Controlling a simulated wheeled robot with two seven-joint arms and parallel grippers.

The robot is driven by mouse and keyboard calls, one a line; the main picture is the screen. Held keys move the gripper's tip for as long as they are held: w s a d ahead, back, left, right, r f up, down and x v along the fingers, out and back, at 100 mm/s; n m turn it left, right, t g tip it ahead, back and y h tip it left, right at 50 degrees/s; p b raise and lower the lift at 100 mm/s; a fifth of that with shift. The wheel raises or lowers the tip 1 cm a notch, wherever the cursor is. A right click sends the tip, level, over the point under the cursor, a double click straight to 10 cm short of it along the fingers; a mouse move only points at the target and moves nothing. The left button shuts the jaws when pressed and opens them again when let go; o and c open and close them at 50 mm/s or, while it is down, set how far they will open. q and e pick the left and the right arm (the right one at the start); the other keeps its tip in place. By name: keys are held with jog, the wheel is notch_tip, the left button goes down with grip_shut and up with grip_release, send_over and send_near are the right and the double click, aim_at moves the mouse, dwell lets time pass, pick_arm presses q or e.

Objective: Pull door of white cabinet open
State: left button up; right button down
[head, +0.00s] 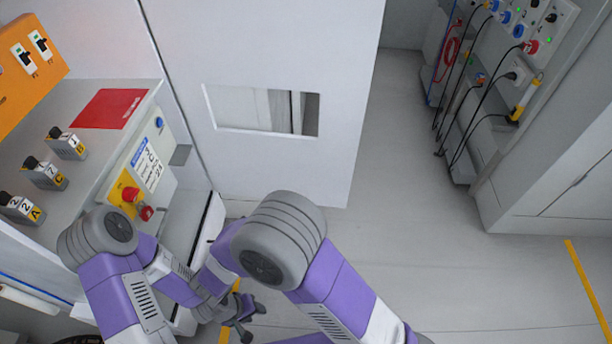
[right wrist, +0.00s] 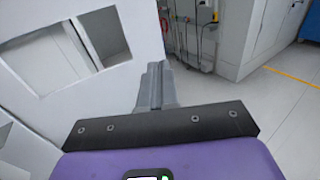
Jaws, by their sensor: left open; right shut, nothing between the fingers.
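A large white panel (head: 270,60), which appears to be the cabinet door, stands upright with a rectangular cut-out low on it. It also fills the left of the right wrist view (right wrist: 120,85), cut-out included. My right gripper (right wrist: 155,66) is shut and empty, its fingers pointing toward the panel's edge; I cannot tell whether they touch it. My left gripper (head: 246,320) is open and empty, low over the floor in front of the panel. No door handle is clear.
A grey control console (head: 145,165) with a red button and labelled switches stands left of the panel. The floor (head: 400,180) between panel and wall is clear.

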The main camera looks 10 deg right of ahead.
pick_arm(q)
notch_tip(320, 180, down, 2)
jog(key=shift+f+b, duration=0.25)
jog(key=shift+b, duration=0.95)
pick_arm(e)
jog(key=x, duration=1.3)
jog(key=shift+w+d+r, duration=0.15)
jog(key=shift+w+r, duration=0.25)
jog(key=shift+r, duration=0.25)
